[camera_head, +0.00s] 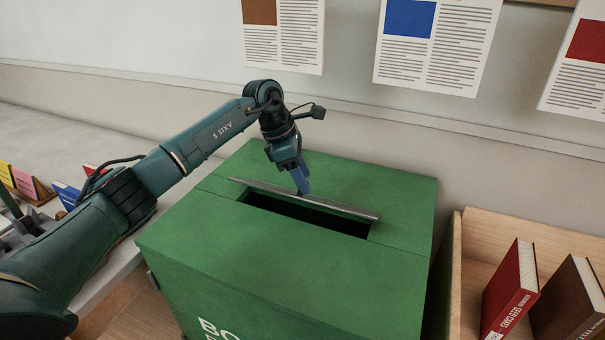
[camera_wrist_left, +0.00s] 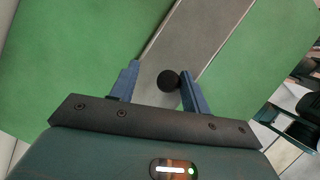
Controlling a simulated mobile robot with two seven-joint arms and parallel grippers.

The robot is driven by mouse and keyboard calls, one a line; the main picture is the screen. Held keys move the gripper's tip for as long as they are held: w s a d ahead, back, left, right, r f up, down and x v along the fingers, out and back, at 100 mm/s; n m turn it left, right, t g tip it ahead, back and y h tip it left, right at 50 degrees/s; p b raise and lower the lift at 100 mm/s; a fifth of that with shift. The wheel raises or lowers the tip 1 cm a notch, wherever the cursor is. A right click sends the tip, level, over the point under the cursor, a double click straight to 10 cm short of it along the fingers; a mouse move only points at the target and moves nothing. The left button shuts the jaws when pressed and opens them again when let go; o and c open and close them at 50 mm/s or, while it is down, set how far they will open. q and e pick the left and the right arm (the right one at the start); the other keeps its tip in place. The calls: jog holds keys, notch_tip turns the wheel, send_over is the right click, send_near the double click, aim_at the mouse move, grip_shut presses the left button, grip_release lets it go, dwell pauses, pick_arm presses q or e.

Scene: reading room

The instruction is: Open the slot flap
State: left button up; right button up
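The green book-return box (camera_head: 290,262) stands in the middle of the head view with a long dark slot (camera_head: 305,214) in its top. The grey slot flap (camera_head: 340,208) stands raised along the slot's far edge, seen nearly edge-on, and the slot shows open. In the left wrist view the flap (camera_wrist_left: 200,40) is a grey strip with a round black knob (camera_wrist_left: 168,82). My left gripper (camera_head: 302,188) is at the flap's far side. Its blue fingers (camera_wrist_left: 158,88) are apart, with the knob between them, close to the right finger; I cannot tell whether they touch. My right gripper is out of view.
A wooden bin (camera_head: 480,235) with a red book (camera_head: 512,290) and a brown book (camera_head: 568,305) stands right of the box. A pale counter (camera_head: 60,135) with small coloured books runs along the left. Posters (camera_head: 437,45) hang on the wall behind.

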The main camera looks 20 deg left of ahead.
pick_arm(q)
jog(key=b+v, duration=0.1)
jog(key=v, duration=1.2)
